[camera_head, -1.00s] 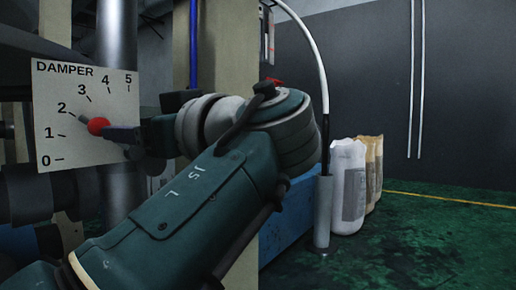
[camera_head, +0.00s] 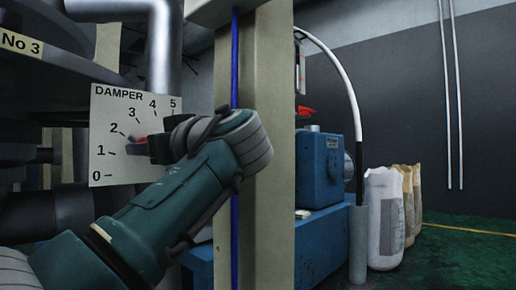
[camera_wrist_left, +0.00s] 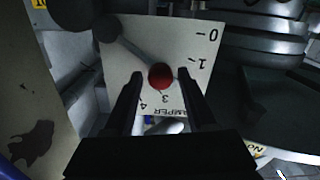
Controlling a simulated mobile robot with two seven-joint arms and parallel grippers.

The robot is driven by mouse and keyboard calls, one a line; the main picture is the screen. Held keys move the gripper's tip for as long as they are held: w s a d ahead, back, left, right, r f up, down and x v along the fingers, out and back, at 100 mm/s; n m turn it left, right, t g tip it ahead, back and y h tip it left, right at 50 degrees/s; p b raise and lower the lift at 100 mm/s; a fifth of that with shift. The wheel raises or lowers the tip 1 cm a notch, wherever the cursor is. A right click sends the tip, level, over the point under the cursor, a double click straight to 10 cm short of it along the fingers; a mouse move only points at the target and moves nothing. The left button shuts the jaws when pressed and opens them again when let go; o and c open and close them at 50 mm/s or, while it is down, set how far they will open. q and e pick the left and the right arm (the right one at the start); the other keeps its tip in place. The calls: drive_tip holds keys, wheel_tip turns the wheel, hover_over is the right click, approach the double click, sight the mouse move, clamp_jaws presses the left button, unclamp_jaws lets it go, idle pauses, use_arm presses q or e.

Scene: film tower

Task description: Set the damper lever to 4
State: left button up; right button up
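The damper plate (camera_head: 108,158) is a pale panel with a scale from 0 to 5, left of centre in the head view. It also shows upside down in the left wrist view (camera_wrist_left: 205,22). The lever (camera_wrist_left: 133,50) is a grey rod from a round pivot with a red knob (camera_head: 137,140) at its end. The knob sits near the 2 mark. In the left wrist view the red knob (camera_wrist_left: 160,76) lies between the fingertips of my left gripper (camera_wrist_left: 160,74), with a gap on each side. In the head view my left wrist hides most of the fingers. My right gripper is not in view.
A vertical metal pipe (camera_head: 166,60) runs behind the plate. Green floor is clear at the right.

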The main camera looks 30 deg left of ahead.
use_arm(q)
clamp_jaws()
idle(1.1)
